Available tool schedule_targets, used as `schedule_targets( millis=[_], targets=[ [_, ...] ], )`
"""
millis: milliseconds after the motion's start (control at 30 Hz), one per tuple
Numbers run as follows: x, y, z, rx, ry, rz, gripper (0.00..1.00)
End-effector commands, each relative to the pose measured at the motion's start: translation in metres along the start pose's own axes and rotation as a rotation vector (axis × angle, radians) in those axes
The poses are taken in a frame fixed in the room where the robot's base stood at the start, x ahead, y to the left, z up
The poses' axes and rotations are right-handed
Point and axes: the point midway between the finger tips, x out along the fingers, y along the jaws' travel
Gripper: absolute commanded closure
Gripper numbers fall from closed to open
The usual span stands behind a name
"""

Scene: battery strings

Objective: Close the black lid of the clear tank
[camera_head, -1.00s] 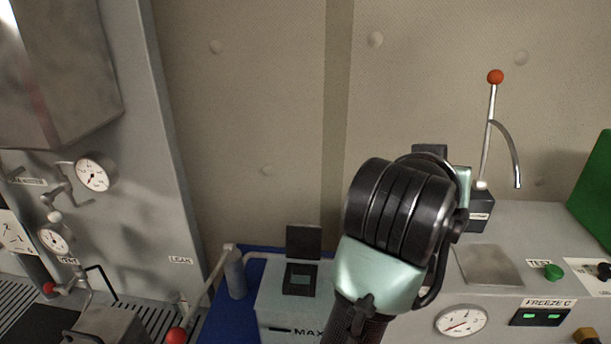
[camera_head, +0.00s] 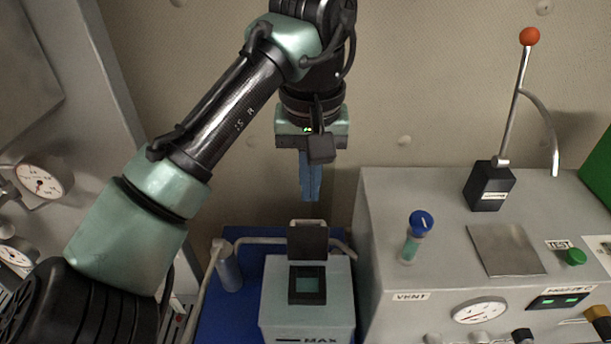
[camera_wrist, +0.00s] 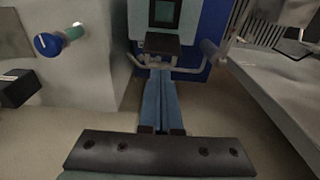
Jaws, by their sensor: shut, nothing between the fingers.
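The tank (camera_head: 275,318) is a pale grey box marked MAX, at the bottom middle of the head view; it also shows at the top of the wrist view (camera_wrist: 194,18). Its black lid (camera_head: 308,242) stands upright at the back of a black-framed square opening (camera_head: 307,298), so it is open. The lid shows in the wrist view (camera_wrist: 162,42) just beyond my fingertips. My gripper (camera_head: 311,197) points down with its blue fingers together and empty, above and behind the lid, apparently apart from it. The fingers also show in the wrist view (camera_wrist: 160,72).
A pipe (camera_head: 205,285) runs left of the tank. A gauge panel (camera_head: 75,100) is at the left. The wall is close behind.

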Motion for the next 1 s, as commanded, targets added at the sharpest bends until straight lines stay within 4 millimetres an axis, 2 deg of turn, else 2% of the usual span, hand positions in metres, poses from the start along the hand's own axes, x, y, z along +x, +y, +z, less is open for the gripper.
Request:
schedule_targets(
  millis=[300,500,1000],
  targets=[
    [0.055,0.001,0.001,-0.001,-0.002,0.004,1.00],
    [0.073,0.000,0.000,0.000,0.001,0.002,1.00],
    [0.078,0.001,-0.002,0.001,0.007,0.002,1.00]
  ],
)
